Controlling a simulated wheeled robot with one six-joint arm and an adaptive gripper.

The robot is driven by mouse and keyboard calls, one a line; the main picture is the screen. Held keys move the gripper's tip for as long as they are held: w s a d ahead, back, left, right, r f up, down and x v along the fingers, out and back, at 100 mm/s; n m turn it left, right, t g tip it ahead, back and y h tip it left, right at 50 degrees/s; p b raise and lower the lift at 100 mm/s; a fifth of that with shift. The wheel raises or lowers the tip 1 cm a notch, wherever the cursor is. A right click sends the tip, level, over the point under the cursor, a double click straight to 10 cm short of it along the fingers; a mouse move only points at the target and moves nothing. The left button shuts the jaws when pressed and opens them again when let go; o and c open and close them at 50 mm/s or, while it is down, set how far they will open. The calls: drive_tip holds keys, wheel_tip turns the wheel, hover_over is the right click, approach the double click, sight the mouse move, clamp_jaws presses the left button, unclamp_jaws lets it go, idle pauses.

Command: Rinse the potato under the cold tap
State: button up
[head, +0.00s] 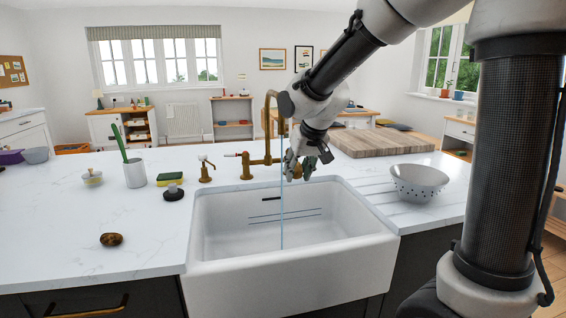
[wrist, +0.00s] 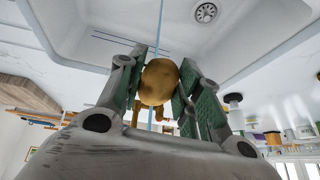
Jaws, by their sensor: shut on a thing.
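In the wrist view a tan-brown potato (wrist: 158,82) sits between the green pads of my gripper (wrist: 160,88), which is shut on it. A thin blue water stream (head: 282,215) falls from the spout into the sink. It also shows in the wrist view (wrist: 160,30), lined up with the potato; I cannot tell whether it touches it. A red-marked tap handle (head: 238,155) shows at the left.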

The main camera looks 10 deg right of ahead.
drive_tip(key=s+d+r, duration=0.1)
drive_tip(key=s+r, duration=0.3)
drive_tip(key=s, duration=0.1)
idle(0.4)
idle(0.5)
